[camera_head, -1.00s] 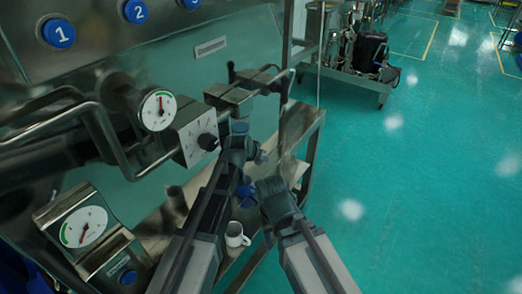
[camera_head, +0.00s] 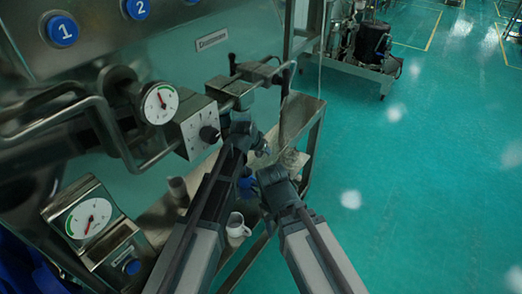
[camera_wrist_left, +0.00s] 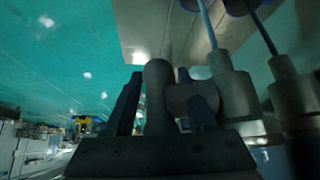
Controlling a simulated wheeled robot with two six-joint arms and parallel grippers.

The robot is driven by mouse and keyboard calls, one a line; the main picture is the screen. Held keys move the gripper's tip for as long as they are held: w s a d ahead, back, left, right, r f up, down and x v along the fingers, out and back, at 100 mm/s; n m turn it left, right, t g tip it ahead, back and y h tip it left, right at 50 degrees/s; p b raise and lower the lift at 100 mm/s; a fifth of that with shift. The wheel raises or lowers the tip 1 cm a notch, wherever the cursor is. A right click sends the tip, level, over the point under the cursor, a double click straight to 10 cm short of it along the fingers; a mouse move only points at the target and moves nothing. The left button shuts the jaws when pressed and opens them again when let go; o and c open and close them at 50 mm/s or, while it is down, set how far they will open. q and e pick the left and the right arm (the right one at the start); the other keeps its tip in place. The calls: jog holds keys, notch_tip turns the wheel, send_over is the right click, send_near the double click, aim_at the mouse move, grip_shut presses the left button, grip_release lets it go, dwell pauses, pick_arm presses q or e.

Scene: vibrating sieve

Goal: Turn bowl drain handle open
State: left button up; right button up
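The drain handle is probably the dark T-shaped bar (camera_head: 262,72) on the metal valve block (camera_head: 230,87), in the upper middle of the head view. My left gripper (camera_head: 243,103) is up at this valve, below the bar. In the left wrist view, a grey post with a side arm (camera_wrist_left: 158,95) stands between the two dark blue fingers of my left gripper (camera_wrist_left: 163,100). Whether the fingers press on it is not clear. My right gripper (camera_head: 262,182) is lower, beside the left forearm and away from the bar.
A knob box (camera_head: 196,128), a dial gauge (camera_head: 160,103) and a bent pipe rail stand left of my left arm. A second gauge (camera_head: 88,218) is lower left. A white mug (camera_head: 237,226) stands on the metal shelf below. The green floor (camera_head: 430,180) to the right is open.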

dwell(0.3)
pick_arm(q)
jog(key=p+v, duration=0.6)
jog(key=v, duration=0.1)
jog(key=shift+s+r, duration=0.15)
jog(key=shift+r, duration=0.1)
jog(key=shift+a, duration=0.1)
jog(key=shift+f, duration=0.1)
